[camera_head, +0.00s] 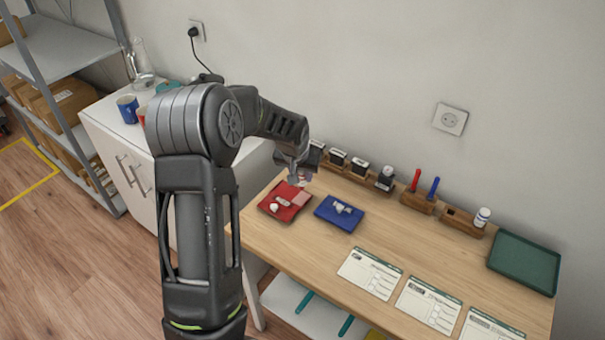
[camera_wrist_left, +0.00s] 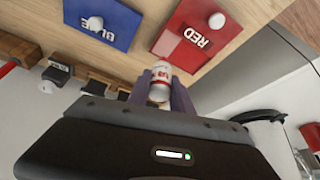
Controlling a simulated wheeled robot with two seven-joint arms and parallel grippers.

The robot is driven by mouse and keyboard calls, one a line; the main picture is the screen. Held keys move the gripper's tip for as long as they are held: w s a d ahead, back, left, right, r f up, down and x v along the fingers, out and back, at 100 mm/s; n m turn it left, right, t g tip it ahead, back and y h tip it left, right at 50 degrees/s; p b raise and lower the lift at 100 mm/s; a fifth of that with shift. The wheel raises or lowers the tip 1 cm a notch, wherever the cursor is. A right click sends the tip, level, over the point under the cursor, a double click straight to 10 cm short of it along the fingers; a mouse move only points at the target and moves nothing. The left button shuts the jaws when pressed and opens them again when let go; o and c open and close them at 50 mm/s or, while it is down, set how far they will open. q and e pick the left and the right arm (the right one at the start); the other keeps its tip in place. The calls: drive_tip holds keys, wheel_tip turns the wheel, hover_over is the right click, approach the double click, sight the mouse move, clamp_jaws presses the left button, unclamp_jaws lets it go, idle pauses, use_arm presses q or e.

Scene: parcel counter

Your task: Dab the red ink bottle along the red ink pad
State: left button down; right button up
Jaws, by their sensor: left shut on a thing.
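The red ink pad (camera_head: 285,190) lies at the left end of the wooden counter. In the left wrist view, the red pad (camera_wrist_left: 180,42) shows a RED label and a white knob. My left gripper (camera_head: 299,176) is above the pad's far edge in the head view. In the left wrist view, my left gripper (camera_wrist_left: 160,82) is shut on a small white bottle with red marks, the red ink bottle (camera_wrist_left: 160,84). The bottle appears apart from the pad, though the exact gap is hard to judge. My right gripper is in neither view.
The blue ink pad (camera_head: 336,216) lies just right of the red one. Stamps in wooden holders (camera_head: 359,170), pens and a white bottle (camera_head: 482,216) line the wall side. A green tray (camera_head: 523,262) is at the right end; paper cards (camera_head: 370,273) lie in front.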

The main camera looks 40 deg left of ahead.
sight(301, 185)
use_arm(q)
drive_tip(key=shift+a+f+b, duration=0.1)
drive_tip(key=shift+f+b, duration=0.6)
drive_tip(key=shift+f, duration=0.75)
drive_tip(key=shift+f+b, duration=0.45)
drive_tip(key=shift+f, duration=0.05)
drive_tip(key=shift+s+f, duration=0.2)
idle(2.3)
drive_tip(key=shift+w+r+p, duration=0.15)
drive_tip(key=shift+r+p, duration=0.3)
drive_tip(key=shift+r, duration=1.2)
drive_tip(key=shift+r+p, duration=1.1)
drive_tip(key=shift+r, duration=0.95)
